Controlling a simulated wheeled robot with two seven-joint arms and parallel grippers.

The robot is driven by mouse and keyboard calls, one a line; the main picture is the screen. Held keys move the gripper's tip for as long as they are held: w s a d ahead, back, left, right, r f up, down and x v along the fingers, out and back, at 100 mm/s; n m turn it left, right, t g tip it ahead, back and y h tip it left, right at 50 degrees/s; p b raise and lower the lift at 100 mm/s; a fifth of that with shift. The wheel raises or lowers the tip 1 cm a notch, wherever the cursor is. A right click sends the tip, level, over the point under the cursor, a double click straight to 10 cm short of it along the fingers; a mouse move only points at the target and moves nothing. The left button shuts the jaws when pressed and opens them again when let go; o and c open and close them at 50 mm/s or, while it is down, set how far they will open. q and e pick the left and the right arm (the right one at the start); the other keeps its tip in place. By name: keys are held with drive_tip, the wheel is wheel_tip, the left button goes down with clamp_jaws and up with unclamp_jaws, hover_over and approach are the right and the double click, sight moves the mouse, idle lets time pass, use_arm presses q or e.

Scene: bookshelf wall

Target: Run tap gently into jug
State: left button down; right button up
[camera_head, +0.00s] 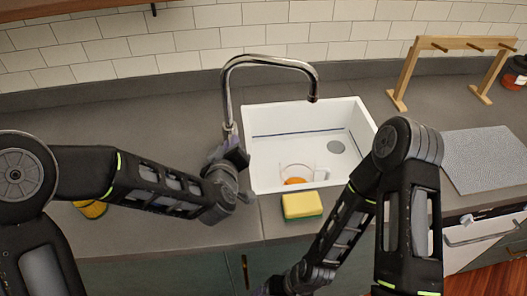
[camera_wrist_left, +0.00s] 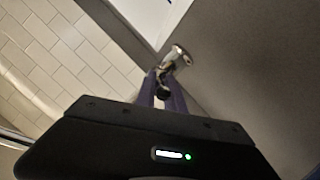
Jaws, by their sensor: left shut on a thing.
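The chrome tap (camera_head: 270,60) arches from the counter behind and left of the white sink (camera_head: 262,184), its spout over the basin. No water stream is visible. A clear jug (camera_head: 308,172) with orange at its bottom stands in the front part of the sink, nearer me than the spout. My left gripper (camera_head: 229,150) is at the tap's base. In the left wrist view its purple fingers (camera_wrist_left: 163,92) are shut on the tap's small metal handle (camera_wrist_left: 178,56). My right gripper (camera_head: 268,290) is low at the bottom edge, mostly cut off; its jaws cannot be made out.
A yellow and green sponge (camera_head: 302,206) lies on the counter's front edge before the sink. A grey mat (camera_head: 485,158) and a wooden rack (camera_head: 450,45) are at right. A yellow object (camera_head: 91,209) is partly hidden behind my left arm. The back-left counter is clear.

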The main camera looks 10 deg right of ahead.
idle(0.6)
use_arm(q)
drive_tip(key=shift+a+f+m+h+b, duration=0.1)
drive_tip(key=shift+a+m+h+b, duration=0.35)
drive_tip(key=shift+h+b, duration=0.3)
drive_tip(key=shift+a+m+h+b, duration=0.1)
drive_tip(key=shift+m+h+b, duration=0.25)
drive_tip(key=shift+m, duration=0.1)
drive_tip(key=shift+g, duration=0.3)
drive_tip(key=shift+w+a+m+h+b, duration=0.15)
drive_tip(key=shift+a+m+h+b, duration=0.25)
drive_tip(key=shift+b, duration=0.45)
drive_tip(key=shift+m+g+h+b, duration=0.3)
drive_tip(key=shift+m+h+b, duration=0.1)
drive_tip(key=shift+h+b, duration=0.2)
idle(4.4)
